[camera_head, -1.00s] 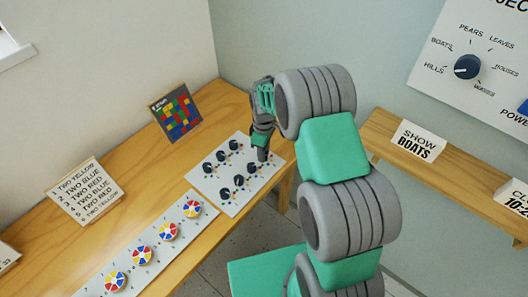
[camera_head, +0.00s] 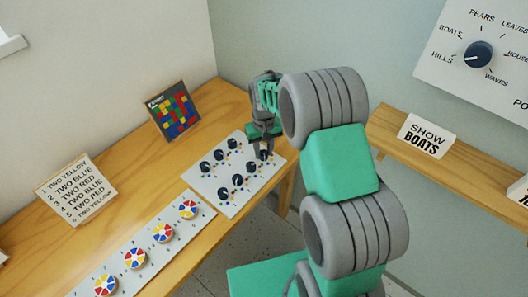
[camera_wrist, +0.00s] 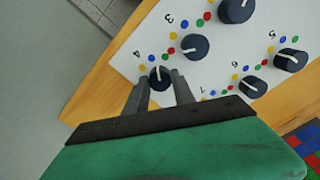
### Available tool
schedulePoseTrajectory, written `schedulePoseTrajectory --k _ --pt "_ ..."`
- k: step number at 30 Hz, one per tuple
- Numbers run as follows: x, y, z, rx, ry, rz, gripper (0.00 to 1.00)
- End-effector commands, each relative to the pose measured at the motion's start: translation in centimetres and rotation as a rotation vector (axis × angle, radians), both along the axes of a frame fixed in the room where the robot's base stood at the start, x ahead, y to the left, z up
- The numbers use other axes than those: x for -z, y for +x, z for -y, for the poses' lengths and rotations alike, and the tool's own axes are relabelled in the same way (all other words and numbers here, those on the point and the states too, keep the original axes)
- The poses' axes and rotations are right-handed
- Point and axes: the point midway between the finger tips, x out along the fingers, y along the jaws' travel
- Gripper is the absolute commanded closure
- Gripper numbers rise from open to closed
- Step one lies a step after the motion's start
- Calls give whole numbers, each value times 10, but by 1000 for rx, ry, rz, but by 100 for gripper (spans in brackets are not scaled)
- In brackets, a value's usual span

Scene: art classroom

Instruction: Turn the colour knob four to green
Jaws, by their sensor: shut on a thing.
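The white knob panel (camera_head: 235,208) lies on the wooden bench and carries dark knobs in two rows. In the wrist view, colour knob four (camera_wrist: 160,77) is the dark round knob by the printed 4, with coloured dots beside it. Its white pointer mark points roughly up in that view, towards the yellow and blue dots; the exact dot is hard to tell. My gripper (camera_wrist: 160,91) has one finger on either side of knob four and is shut on it. In the head view my gripper (camera_head: 264,150) is at the panel's far right corner, partly hiding that knob.
Other knobs, such as knob three (camera_wrist: 194,46), stand close by. A strip with coloured discs (camera_head: 150,250) lies nearer. An instruction card (camera_head: 76,190) and a coloured-block board (camera_head: 173,110) stand at the back. A SHOW BOATS sign (camera_head: 426,136) is on the right shelf.

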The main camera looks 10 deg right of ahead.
Motion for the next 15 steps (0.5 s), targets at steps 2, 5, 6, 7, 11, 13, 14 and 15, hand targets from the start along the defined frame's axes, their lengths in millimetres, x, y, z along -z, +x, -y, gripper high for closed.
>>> schedulePoseTrajectory --k 2,5,6,7,11,13,14,15 --pt "0 2 1 68 -1 7 100" --pt "0 2 0 156 -1 6 100" --pt "0 2 0 188 0 6 100" --pt "0 2 0 212 0 6 100" --pt "-1 2 0 302 0 7 100" --pt "-1 2 0 341 0 7 100" --pt "-1 2 0 357 0 8 100" --pt "-1 2 0 375 1 7 100"
